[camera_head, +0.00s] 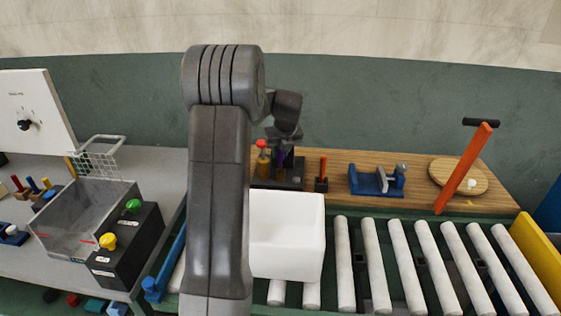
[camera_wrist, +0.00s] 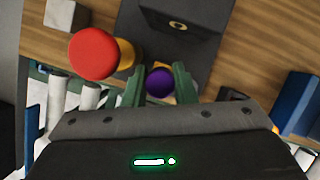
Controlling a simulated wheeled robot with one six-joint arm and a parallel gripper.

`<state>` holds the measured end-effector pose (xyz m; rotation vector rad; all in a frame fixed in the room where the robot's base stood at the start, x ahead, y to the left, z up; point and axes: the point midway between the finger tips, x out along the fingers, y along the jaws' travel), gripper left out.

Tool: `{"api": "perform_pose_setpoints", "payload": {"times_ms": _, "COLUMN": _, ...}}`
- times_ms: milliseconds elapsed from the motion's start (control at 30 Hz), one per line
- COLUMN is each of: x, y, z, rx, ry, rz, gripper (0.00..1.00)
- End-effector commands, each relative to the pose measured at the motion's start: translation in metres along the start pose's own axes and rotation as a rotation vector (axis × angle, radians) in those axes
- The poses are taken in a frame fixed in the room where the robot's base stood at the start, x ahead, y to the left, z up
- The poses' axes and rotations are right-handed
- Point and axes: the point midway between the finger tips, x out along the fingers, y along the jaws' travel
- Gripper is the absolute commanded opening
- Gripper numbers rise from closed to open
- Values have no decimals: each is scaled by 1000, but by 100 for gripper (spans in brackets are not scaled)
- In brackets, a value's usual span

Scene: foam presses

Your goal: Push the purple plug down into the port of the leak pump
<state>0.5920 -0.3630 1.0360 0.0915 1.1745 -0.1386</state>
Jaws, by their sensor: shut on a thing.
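The purple plug (camera_wrist: 159,82) sits between the two green fingertips of my gripper (camera_wrist: 160,86) in the wrist view, and my gripper is shut on it. In the head view my gripper (camera_head: 281,150) is partly hidden by my arm, above the dark leak pump (camera_head: 291,175). The pump's dark block (camera_wrist: 178,27) with a brass-coloured ring stands just beyond the plug. A red knob (camera_wrist: 94,54) on a yellow post stands left of the fingers. The port is hidden under the plug and fingers, so I cannot tell how deep the plug sits.
Right of the pump on the wooden board (camera_head: 335,165) stand a red-handled tool (camera_head: 322,172) and a blue clamp (camera_head: 376,182). A control box (camera_head: 125,245) with green and yellow buttons is at left.

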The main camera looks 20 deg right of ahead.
Motion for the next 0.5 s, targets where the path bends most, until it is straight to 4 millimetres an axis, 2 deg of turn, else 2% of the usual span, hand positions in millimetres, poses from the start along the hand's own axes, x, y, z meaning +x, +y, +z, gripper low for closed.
{"api": "perform_pose_setpoints", "payload": {"times_ms": 233, "x": 33, "y": 0, "z": -14, "rx": 2, "ry": 2, "rz": 2, "gripper": 1}}
{"api": "perform_pose_setpoints", "payload": {"times_ms": 500, "x": 38, "y": 0, "z": -16, "rx": 1, "ry": 1, "rz": 1, "gripper": 1}}
